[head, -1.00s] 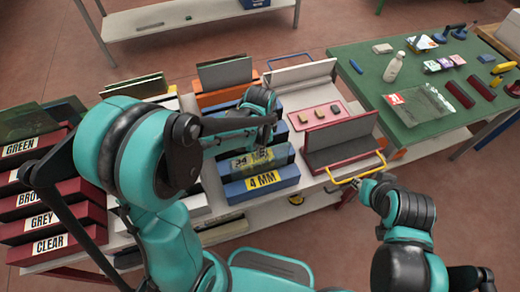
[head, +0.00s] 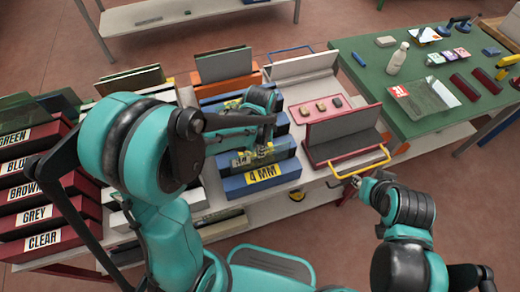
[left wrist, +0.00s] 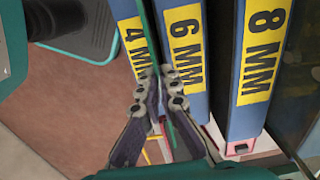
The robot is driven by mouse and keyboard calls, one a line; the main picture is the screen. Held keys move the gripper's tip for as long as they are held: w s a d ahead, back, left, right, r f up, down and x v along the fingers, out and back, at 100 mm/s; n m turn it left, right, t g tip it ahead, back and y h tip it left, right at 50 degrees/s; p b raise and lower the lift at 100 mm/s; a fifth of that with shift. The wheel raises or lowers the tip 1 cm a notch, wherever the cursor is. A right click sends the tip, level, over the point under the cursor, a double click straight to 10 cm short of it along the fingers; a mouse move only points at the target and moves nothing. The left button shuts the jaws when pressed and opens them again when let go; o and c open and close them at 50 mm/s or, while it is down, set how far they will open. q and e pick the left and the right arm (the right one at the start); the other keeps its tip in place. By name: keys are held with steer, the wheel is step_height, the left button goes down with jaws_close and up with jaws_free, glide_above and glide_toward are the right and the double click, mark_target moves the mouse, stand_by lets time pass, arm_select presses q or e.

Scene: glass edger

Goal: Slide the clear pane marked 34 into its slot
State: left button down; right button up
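The clear pane marked 34 (head: 241,159) is a thin see-through sheet with a dark number and a yellow patch. It stands nearly upright at the blue 4 MM block (head: 235,187), its lower part hidden behind that block. My left gripper (head: 262,146) is above it. In the left wrist view my fingers (left wrist: 160,98) are closed on the pane's thin edge (left wrist: 154,45), which runs between the 4 MM block (left wrist: 128,12) and the 6 MM block (left wrist: 190,75). I cannot tell how deep it sits. My right gripper (head: 362,185) is beside a yellow handle; its fingers are unclear.
Dark red blocks (head: 85,232) labelled by colour stand at the left. An 8 MM block (left wrist: 238,85) lies beyond 6 MM. A red-edged rack (head: 345,150) with the yellow handle (head: 352,170) stands to the right. A green table (head: 440,120) holds a bottle and tools.

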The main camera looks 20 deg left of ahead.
arm_select(q)
steer(key=shift+f+b, duration=0.35)
steer(key=shift+f, duration=0.05)
steer(key=c, duration=1.6)
jaws_free()
steer(key=shift+c, duration=0.2)
step_height(320, 180, up, 12)
steer(key=shift+s, duration=0.15)
steer(key=s+a+r+n+t, duration=0.1)
steer(key=s+a+n+t, duration=0.3)
steer(key=s+n+t, duration=0.3)
steer(key=s+n, duration=0.3)
steer(key=n, duration=0.1)
steer(key=shift+a, duration=0.4)
